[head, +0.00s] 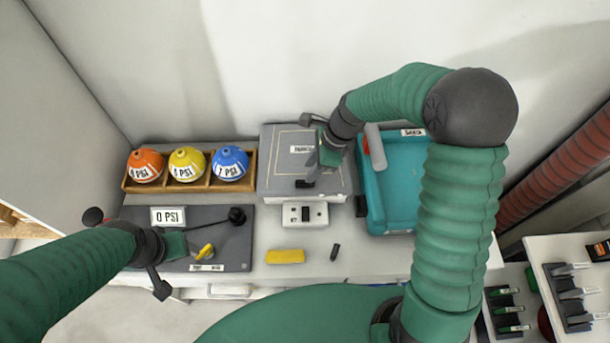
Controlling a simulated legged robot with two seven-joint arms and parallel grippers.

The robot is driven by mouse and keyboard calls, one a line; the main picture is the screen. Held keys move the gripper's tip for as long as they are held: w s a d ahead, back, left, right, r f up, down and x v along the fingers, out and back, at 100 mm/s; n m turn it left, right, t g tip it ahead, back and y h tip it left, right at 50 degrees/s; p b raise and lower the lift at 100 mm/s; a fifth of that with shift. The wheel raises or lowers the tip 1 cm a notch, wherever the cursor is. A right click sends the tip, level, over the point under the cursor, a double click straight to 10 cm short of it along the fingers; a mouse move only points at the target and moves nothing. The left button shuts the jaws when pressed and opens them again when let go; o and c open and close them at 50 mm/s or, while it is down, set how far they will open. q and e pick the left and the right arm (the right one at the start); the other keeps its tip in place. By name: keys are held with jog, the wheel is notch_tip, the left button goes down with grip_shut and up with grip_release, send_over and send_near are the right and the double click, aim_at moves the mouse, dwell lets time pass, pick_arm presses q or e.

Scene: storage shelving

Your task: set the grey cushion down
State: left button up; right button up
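No grey cushion can be singled out for sure. A small grey rounded piece (375,144) lies at the left side of the teal tray (405,180), beside a red piece. A flat grey pad (275,165) with a pale outline and a label lies at the back middle of the bench. My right gripper (312,178) reaches down over this pad, and its dark tip is over the pad's front part. Whether it holds anything is unclear. My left gripper (188,248) is low over the dark panel (135,212), by a yellow knob (205,251). Its fingers are too small to read.
A wooden rack (250,182) holds orange, yellow and blue balls with PSI labels. A white switch box (305,214), a yellow block (285,256) and a small dark piece (334,252) lie in front. A white side shelf (552,250) holds tools at right.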

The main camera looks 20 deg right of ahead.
jog(key=w+v, duration=0.1)
jog(key=v, duration=0.4)
jog(key=s+d+n+t+h, duration=0.1)
jog(key=s+n+h, duration=0.3)
jog(key=s+n, duration=1.1)
jog(key=f+n, duration=0.1)
jog(key=n, duration=0.5)
jog(key=shift+d, duration=0.2)
jog(key=shift+d, duration=0.1)
